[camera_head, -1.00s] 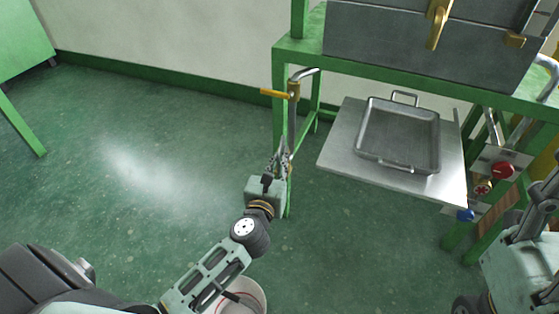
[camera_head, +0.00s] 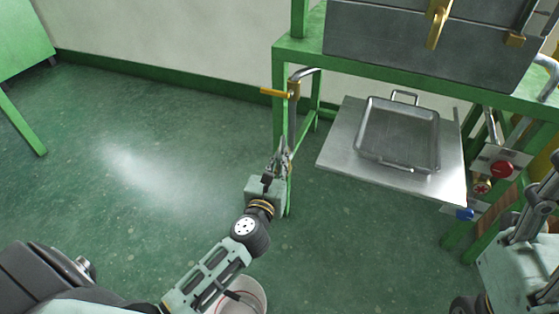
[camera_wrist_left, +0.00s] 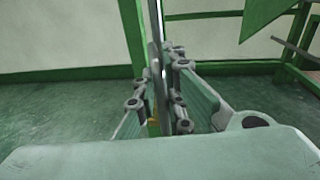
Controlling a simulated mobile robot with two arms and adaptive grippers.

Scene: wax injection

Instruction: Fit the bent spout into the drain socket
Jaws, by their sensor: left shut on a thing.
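My left gripper (camera_head: 284,155) is below the yellow-handled drain valve (camera_head: 278,93), beside the green front-left leg of the stand. It is shut on a slim grey piece, seemingly the bent spout, which rises upright between the fingers in the left wrist view (camera_wrist_left: 157,50). A silver bent pipe (camera_head: 306,72) joins the valve at the top. The spout's upper end and the drain socket are too small to tell apart in the head view, so I cannot tell whether they touch. My right gripper (camera_head: 534,203) is at the right edge, its fingers unclear.
A metal tray (camera_head: 431,165) with handles sits on a steel shelf (camera_head: 340,151) right of the valve. The green stand (camera_head: 282,62) carries a grey tank (camera_head: 375,45). Red and blue valve knobs (camera_head: 501,169) are at the right. A white bucket (camera_head: 250,290) stands below my left arm.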

